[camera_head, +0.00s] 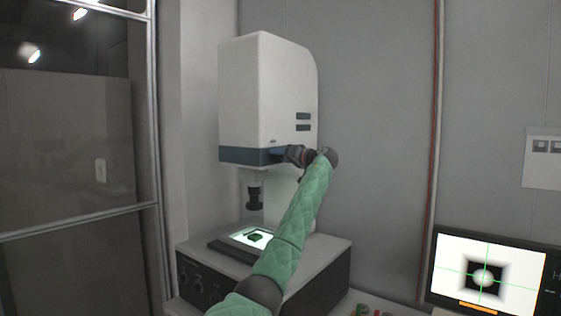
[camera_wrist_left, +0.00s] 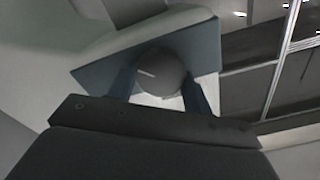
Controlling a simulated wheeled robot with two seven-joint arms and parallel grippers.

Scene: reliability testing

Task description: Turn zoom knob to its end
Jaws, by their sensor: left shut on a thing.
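The zoom knob (camera_wrist_left: 160,72) shows in the left wrist view as a round dark grey knob with a light line mark on its face. The mark lies nearly level, tilted slightly. My left gripper (camera_wrist_left: 160,88) has a finger on each side of the knob and is shut on it. In the head view my left gripper (camera_head: 284,154) is at the blue-grey band on the side of the white microscope (camera_head: 265,95), and the knob is hidden there by the gripper and wrist. My right gripper is not in view.
Under the microscope's lens (camera_head: 254,197) is a lit stage (camera_head: 232,238) with a small green part on it. A monitor (camera_head: 490,274) at lower right shows a dark square with a bright round spot and green crosshairs. A glass-panelled frame stands at left.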

